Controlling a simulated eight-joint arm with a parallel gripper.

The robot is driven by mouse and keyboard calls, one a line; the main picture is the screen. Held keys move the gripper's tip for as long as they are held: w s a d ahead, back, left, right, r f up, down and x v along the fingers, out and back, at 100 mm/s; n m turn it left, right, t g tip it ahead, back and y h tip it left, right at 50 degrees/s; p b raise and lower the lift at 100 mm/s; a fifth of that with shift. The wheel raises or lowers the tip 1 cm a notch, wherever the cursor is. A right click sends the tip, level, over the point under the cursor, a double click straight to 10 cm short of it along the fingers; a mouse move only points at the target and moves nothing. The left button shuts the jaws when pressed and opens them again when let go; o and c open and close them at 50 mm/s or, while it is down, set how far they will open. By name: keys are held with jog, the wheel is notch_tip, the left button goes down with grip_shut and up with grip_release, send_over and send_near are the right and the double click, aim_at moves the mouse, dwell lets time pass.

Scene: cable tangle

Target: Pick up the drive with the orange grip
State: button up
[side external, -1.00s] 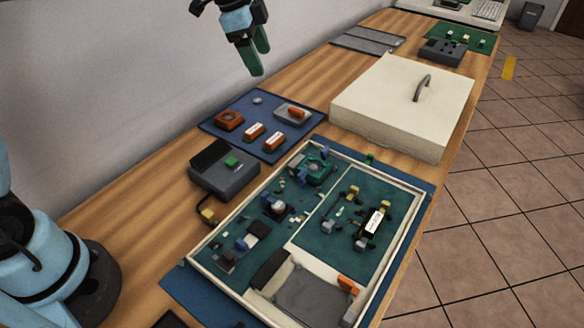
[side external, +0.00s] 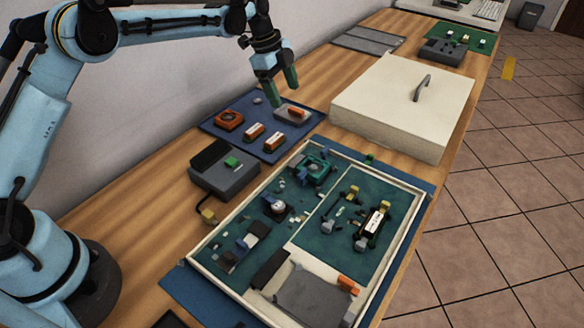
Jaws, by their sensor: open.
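A flat grey drive-like block (side external: 312,293) lies at the near end of the cream-framed tray, with an orange piece (side external: 348,285) at its right edge. A smaller grey piece (side external: 283,117) with an orange top (side external: 296,111) sits at the right of the blue mat. I cannot tell for certain which is the drive. My gripper (side external: 283,94) points down with its green fingers apart and empty. In the picture it is just above the smaller grey piece, apparently not touching it. It is well away from the larger block.
The blue mat (side external: 213,125) also holds several orange and white parts. A dark grey box (side external: 232,178) with a cable stands beside the cream-framed tray (side external: 427,192), which holds circuit boards and small parts. A big cream lidded box (side external: 380,95) stands to the right of my gripper.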

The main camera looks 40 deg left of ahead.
aim_at(291, 115)
jog(key=shift+x, duration=2.85)
jog(key=shift+a, duration=0.25)
jog(key=c, duration=1.2)
